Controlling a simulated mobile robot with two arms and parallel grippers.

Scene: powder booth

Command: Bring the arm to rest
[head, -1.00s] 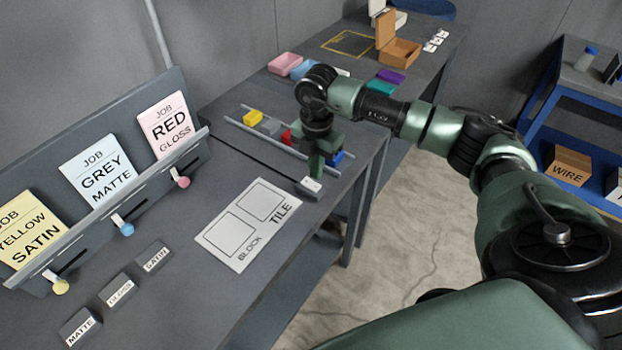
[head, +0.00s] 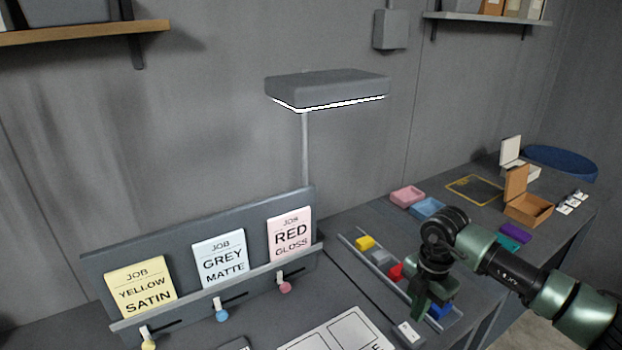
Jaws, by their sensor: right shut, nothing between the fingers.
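My right arm comes in from the right and reaches over the bench. My right gripper (head: 420,306) points down at the near end of the rail with the coloured blocks. It is shut and empty, and its fingertips are partly lost against the dark arm. It is close beside the blue block (head: 438,311); I cannot tell whether they touch. My left gripper is not in view.
The rail also holds a yellow block (head: 365,243), a grey block and a red block (head: 395,271). A lamp (head: 327,90) stands behind the job card board (head: 215,268). A white layout card (head: 340,333) lies in front. Pink (head: 407,196) and blue trays and an open cardboard box (head: 528,208) stand farther back.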

